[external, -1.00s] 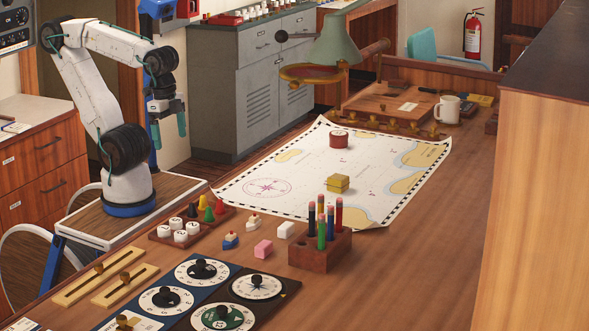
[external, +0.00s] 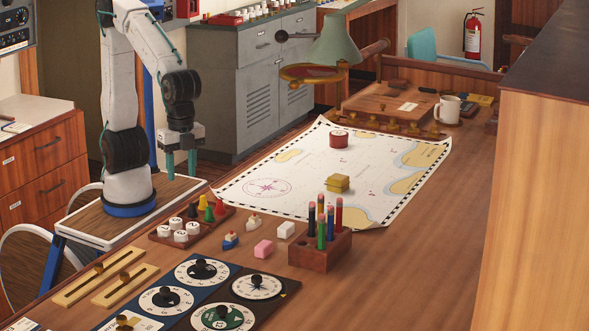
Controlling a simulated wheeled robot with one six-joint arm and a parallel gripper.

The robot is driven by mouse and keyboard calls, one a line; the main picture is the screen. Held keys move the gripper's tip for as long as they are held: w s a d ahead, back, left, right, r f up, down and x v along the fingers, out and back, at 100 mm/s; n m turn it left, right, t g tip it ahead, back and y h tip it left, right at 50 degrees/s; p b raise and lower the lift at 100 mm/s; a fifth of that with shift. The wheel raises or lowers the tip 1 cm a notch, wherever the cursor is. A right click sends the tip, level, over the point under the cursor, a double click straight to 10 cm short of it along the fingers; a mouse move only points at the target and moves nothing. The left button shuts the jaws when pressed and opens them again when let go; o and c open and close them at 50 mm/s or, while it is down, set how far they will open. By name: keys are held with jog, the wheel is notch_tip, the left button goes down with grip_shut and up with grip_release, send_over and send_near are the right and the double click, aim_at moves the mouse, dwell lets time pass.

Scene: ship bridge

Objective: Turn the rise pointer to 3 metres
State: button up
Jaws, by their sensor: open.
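Several round dials with black knobs sit on dark panels at the near end of the desk: a white upper dial (external: 188,275), a white left dial (external: 150,304), a white right dial (external: 268,291) and a green-centred dial (external: 237,320). Their lettering is too small to read, so I cannot tell which one bears the rise pointer or where it points. My gripper (external: 181,164) hangs fingers down, open and empty, to the left of the chart and well above and behind the dials. It touches nothing.
Brass sliders (external: 92,284) lie left of the dials. The right side of the desk is bare.

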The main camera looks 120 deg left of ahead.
aim_at(154, 298)
jog(key=w+d+f+m, duration=0.1)
jog(key=w+d, duration=0.2)
jog(key=d, duration=0.5)
jog(key=w+d+f+m+t+h, duration=0.1)
jog(key=w+d, duration=0.3)
jog(key=d, duration=0.5)
jog(key=w+d+f+m, duration=0.2)
jog(key=w+d+f, duration=0.1)
jog(key=d, duration=0.5)
jog(key=shift+w+d+f+h, duration=0.1)
jog(key=shift+w+d+h, duration=0.05)
jog(key=shift+w, duration=0.25)
jog(key=shift+w+d+f+h, duration=0.1)
jog(key=shift+w+h, duration=0.05)
jog(key=shift+w, duration=0.2)
jog(key=shift+m+t+h, duration=0.3)
jog(key=shift+t, duration=0.1)
jog(key=d, duration=0.1)
jog(key=w+d, duration=0.2)
jog(key=d, duration=0.1)
jog(key=shift+r, duration=0.1)
jog(key=w+d+r+t+h, duration=0.1)
jog(key=w+d+r, duration=0.2)
jog(key=r, duration=0.1)
jog(key=shift+m, duration=0.3)
jog(key=shift+x, duration=4.1)
jog(key=shift+w+a, duration=0.15)
jog(key=shift+a, duration=0.05)
grip_shut()
